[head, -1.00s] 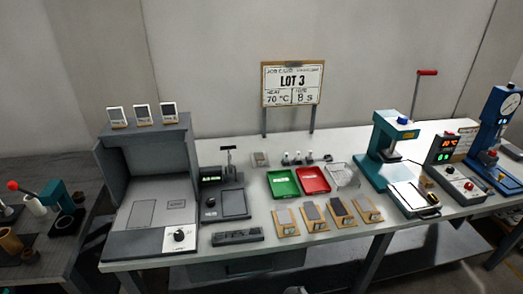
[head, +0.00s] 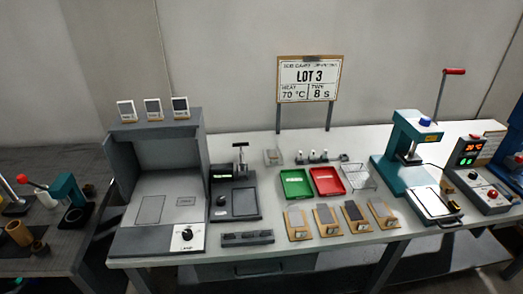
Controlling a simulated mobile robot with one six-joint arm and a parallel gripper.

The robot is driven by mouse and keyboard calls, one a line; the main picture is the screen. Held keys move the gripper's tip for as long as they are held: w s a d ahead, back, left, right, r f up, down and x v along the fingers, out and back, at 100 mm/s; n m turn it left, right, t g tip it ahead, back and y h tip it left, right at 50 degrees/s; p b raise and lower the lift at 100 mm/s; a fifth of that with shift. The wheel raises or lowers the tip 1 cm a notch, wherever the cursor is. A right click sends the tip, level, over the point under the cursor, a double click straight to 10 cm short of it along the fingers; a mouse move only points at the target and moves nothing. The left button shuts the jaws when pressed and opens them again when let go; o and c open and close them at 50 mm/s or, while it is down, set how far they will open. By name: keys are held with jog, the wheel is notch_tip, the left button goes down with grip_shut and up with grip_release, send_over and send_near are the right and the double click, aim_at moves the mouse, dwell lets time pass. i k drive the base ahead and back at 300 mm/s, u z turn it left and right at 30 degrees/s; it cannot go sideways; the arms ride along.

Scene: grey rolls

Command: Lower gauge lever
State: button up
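The blue dial gauge stand (head: 516,125) is cut off by the right edge of the head view. Its dial is out of the picture, and I cannot make out a lever on it. A grey rod with a red handle (head: 454,71) stands raised at the teal press (head: 402,140), right of centre. The rod's foot is hidden behind the press, so I cannot tell what it is fixed to. My gripper is not in view.
A control box (head: 480,172) with lit digits stands right of the press. Red (head: 327,182) and green (head: 297,185) trays and several sample boards lie mid-bench. A grey booth (head: 155,190) stands at left. The sign (head: 309,80) reads LOT 3, 70 °C, 8 s.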

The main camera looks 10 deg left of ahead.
aim_at(242, 165)
jog(key=z, duration=0.3)
jog(key=k, duration=1.3)
jog(key=u, duration=0.8)
jog(key=i, duration=0.95)
